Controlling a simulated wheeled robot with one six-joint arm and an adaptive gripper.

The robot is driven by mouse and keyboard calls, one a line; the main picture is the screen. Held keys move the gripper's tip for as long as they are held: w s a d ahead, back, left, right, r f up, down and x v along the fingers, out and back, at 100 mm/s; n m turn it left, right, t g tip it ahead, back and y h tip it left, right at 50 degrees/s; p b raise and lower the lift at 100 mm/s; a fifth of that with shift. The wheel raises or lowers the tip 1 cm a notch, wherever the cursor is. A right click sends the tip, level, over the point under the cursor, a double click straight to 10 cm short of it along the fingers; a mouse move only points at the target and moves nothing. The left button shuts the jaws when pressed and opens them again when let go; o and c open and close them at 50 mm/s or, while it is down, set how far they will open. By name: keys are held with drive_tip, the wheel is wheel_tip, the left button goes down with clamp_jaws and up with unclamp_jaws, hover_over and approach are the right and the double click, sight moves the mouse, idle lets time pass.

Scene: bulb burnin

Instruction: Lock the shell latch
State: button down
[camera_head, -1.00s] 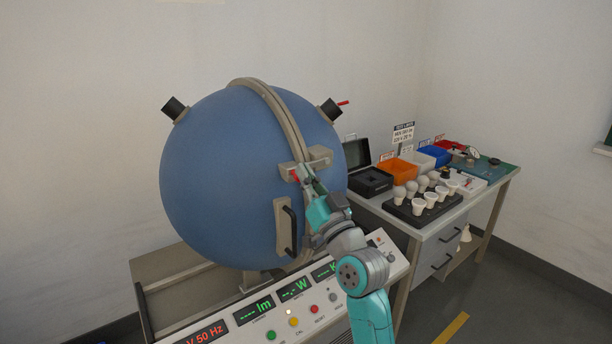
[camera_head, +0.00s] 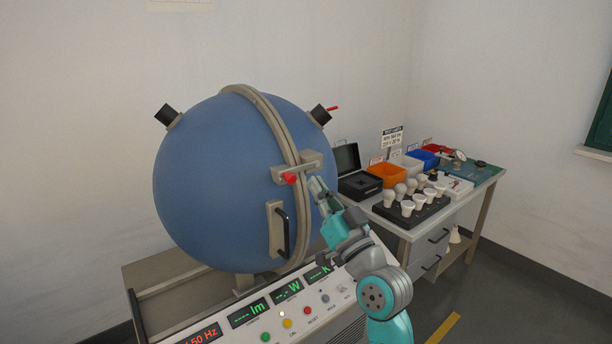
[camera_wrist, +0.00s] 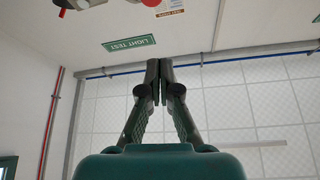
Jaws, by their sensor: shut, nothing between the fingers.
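The blue sphere shell (camera_head: 215,185) is closed along its beige seam band (camera_head: 272,115). The shell latch (camera_head: 311,161) sits on the right side of the seam, with brackets on both sides. Its bar lies across the seam and ends in a red knob (camera_head: 290,179) at the left. My gripper (camera_head: 314,183) is just right of and slightly below the knob, apart from it. In the wrist view my gripper (camera_wrist: 160,65) has its fingers together and empty; a red knob (camera_wrist: 151,2) shows at the top edge. Whether the latch is fully seated cannot be told.
A black handle (camera_head: 284,232) juts from the shell below the latch. The control panel (camera_head: 265,310) lies below the sphere. At right, a bench holds a black bulb tray (camera_head: 410,216), an open black case (camera_head: 360,186) and coloured bins (camera_head: 387,174).

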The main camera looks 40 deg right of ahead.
drive_tip(key=shift+d+v, duration=0.2)
drive_tip(key=shift+v, duration=0.9)
drive_tip(key=shift+f, duration=0.15)
drive_tip(key=s+a+f+g, duration=0.25)
drive_tip(key=s+f, duration=0.25)
drive_tip(key=f, duration=0.4)
drive_tip(key=s+a+f+m+g+h, duration=0.1)
drive_tip(key=s+a+f, duration=0.3)
drive_tip(key=f, duration=0.4)
drive_tip(key=s+a+f+g, duration=0.1)
drive_tip(key=s+a+f, duration=0.35)
drive_tip(key=f, duration=0.45)
drive_tip(key=s+a+f+n+g+y, duration=0.1)
drive_tip(key=s+a+f, duration=0.1)
drive_tip(key=s, duration=0.7)
drive_tip(key=s+a+f+n+g, duration=0.1)
drive_tip(key=s+a+f+n, duration=0.1)
drive_tip(key=s, duration=0.7)
drive_tip(key=s+a+f+n+g+y, duration=0.1)
drive_tip(key=s+a+f+g, duration=0.1)
drive_tip(key=s, duration=0.7)
drive_tip(key=shift+a+f+y, duration=0.3)
drive_tip(key=shift+a+f, duration=0.2)
drive_tip(key=shift+f, duration=0.25)
